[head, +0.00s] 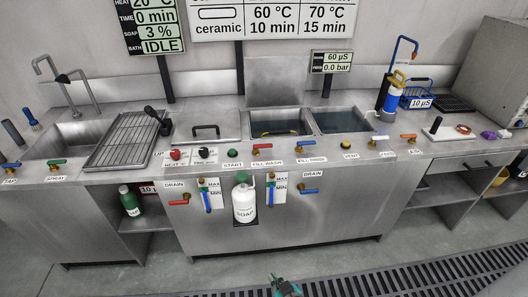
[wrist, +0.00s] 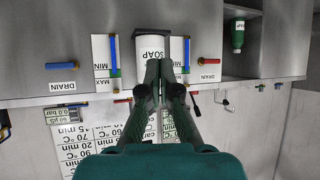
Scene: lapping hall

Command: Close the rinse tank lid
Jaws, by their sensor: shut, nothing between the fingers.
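In the head view, a flat grey metal lid (head: 278,80) stands upright behind the middle of the counter. An open sunken tank (head: 275,127) lies in front of it, and a second open tank (head: 340,121) lies to its right. The labels do not make clear which is the rinse tank. My gripper (head: 285,287) is low in front of the counter, far from the lid. In the wrist view, its dark fingers (wrist: 165,72) are together and empty, and the lid is not seen.
A white soap bottle (head: 244,202) sits in the counter front, between level gauges and drain valves. Several taps and buttons line the front edge. The floor before the counter is clear.

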